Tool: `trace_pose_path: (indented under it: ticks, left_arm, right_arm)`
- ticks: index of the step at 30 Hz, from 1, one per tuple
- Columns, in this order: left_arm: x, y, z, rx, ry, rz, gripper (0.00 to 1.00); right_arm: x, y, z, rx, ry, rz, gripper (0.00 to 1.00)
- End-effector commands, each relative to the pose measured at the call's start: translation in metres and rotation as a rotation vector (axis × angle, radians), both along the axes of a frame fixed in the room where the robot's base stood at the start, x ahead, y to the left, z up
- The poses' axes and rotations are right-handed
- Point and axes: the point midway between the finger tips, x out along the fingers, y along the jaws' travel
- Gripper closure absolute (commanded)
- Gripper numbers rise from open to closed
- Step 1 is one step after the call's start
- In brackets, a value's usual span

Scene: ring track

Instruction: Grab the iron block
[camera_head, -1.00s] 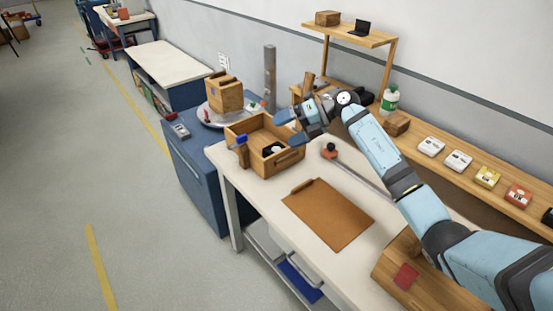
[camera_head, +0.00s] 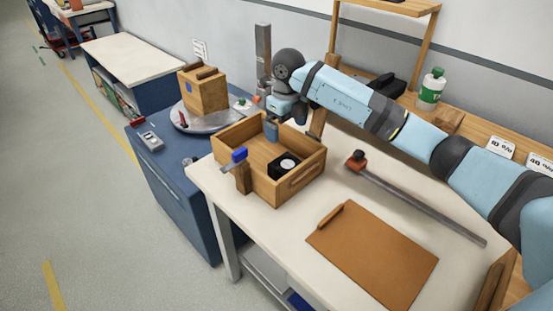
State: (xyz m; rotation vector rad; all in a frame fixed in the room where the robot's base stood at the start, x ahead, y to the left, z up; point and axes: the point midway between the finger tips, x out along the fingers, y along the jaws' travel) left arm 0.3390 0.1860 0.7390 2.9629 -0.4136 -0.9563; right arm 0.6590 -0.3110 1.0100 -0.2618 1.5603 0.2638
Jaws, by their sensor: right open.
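A dark block with a pale round top (camera_head: 285,166) lies inside the open wooden box (camera_head: 298,184), toward its front right. It may be the iron block, but I cannot tell its material. My right gripper (camera_head: 285,127) is open, with its fingers pointing down over the back part of the box. It is behind and above the dark block and apart from it. One finger shows against the box's inside; the other is partly hidden by the wrist. My left gripper is not in view.
A wooden-handled tool with a blue part (camera_head: 241,170) stands at the box's left corner. A brown clipboard (camera_head: 372,255) and a long metal bar clamp (camera_head: 420,207) lie on the white table. Left of the box, a wooden block (camera_head: 203,92) stands on a round grey plate.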

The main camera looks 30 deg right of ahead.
Motion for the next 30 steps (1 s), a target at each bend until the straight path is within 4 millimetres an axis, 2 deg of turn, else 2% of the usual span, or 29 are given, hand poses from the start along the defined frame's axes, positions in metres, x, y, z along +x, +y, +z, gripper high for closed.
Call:
trace_pose_path:
  ticks: [5,12,15,23,30]
  left_arm:
    - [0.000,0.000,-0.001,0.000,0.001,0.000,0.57]
    - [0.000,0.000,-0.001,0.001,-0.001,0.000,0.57]
    - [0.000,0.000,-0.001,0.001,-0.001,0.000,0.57]
    - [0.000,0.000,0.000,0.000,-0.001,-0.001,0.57]
    - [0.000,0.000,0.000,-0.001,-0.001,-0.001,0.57]
  right_arm:
    - [-0.001,0.000,-0.022,0.000,0.004,0.001,0.00]
    - [-0.002,0.000,-0.068,0.001,0.003,0.001,0.00]
    - [-0.002,0.000,-0.080,-0.001,0.003,0.000,0.00]
    - [-0.003,0.000,-0.095,0.000,0.002,0.001,0.00]
    - [-0.007,-0.002,-0.130,0.001,0.003,0.000,0.00]
